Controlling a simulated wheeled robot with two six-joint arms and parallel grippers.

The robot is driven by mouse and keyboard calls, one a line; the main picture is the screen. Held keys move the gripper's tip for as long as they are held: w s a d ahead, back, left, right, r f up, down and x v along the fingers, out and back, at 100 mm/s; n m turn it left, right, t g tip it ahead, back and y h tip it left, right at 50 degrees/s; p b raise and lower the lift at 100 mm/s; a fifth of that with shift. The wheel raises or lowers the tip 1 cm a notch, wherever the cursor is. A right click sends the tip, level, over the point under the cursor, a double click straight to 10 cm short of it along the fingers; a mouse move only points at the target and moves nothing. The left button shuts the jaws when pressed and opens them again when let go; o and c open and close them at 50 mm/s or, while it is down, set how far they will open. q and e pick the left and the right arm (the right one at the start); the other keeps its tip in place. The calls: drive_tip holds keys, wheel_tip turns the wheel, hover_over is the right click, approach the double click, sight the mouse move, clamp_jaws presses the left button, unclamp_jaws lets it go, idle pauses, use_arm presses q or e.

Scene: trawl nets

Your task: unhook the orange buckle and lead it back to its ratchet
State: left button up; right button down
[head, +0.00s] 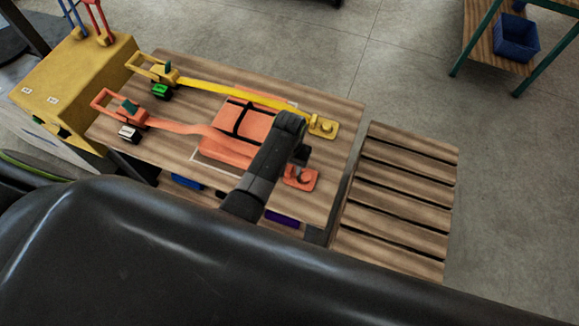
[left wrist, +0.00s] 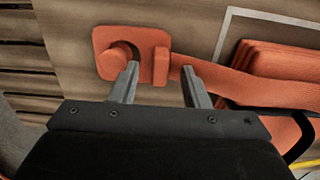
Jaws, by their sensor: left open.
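The orange anchor plate (head: 312,183) lies at the table's near right; it also shows in the left wrist view (left wrist: 104,38) with a round peg (left wrist: 118,60). An upright orange block, seemingly the buckle (left wrist: 161,66), stands beside the peg at the end of the orange strap (left wrist: 250,90). My left gripper (head: 299,163) is open above the plate. In the left wrist view its fingers (left wrist: 163,88) appear either side of the block; I cannot tell their height or any contact. The orange ratchet (head: 128,107) is at the table's left. My right gripper is not in view.
A folded orange bundle (head: 240,121) with black bands lies mid-table. A yellow strap (head: 240,94) runs behind it from a yellow ratchet (head: 160,70) to a yellow plate (head: 323,127). A slatted pallet (head: 400,185) is at right, a yellow box (head: 75,80) at left.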

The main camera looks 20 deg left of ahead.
use_arm(q)
drive_tip(key=shift+f, duration=1.2)
clamp_jaws()
drive_tip(key=shift+d, duration=0.45)
drive_tip(key=shift+r+p, duration=0.1)
drive_tip(key=shift+p, duration=0.25)
drive_tip(key=shift+r+p, duration=0.55)
drive_tip(key=shift+p, duration=0.2)
